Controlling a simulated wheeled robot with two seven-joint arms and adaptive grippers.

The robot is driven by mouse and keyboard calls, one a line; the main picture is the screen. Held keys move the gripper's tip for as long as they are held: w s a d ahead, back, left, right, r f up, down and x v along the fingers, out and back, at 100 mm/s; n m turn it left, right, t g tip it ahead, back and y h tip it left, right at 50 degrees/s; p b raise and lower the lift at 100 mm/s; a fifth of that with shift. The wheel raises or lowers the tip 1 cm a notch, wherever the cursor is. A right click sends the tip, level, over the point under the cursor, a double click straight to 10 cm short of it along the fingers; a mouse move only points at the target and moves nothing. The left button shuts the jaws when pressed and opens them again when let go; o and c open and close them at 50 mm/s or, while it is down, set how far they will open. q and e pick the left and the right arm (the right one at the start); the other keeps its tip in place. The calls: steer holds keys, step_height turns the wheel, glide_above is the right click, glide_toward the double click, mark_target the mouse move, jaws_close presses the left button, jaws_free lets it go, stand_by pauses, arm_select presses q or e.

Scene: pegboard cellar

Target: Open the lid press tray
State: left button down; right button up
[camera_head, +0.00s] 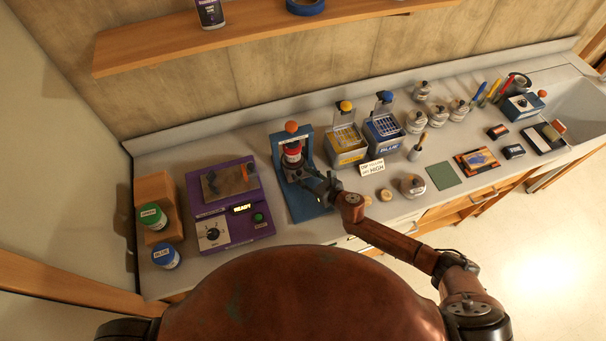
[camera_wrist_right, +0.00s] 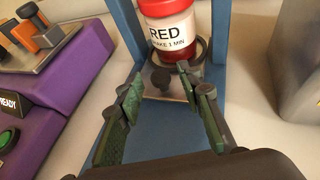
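The lid press (camera_head: 311,204) is a blue frame with an orange knob on top, standing on the counter. A red-lidded jar labelled RED (camera_head: 292,157) stands inside it, and the jar also shows in the right wrist view (camera_wrist_right: 167,27). The press tray (camera_wrist_right: 179,94) is a metal plate at the jar's foot, with a small dark knob (camera_wrist_right: 161,78) at its front. My right gripper (camera_head: 320,184) is in front of the press. In the wrist view its fingers (camera_wrist_right: 160,76) are open, one on each side of the knob. My left gripper is out of view.
A purple machine reading READY (camera_head: 236,232) stands left of the press. Yellow (camera_head: 347,152) and blue (camera_head: 384,136) bins stand to the right, with a small sign (camera_head: 372,168) in front. Green (camera_head: 152,217) and blue (camera_head: 165,256) jars are at far left.

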steer(key=shift+w+a+f, duration=0.1)
steer(key=shift+w+a, duration=0.05)
jaws_close()
stand_by(0.4)
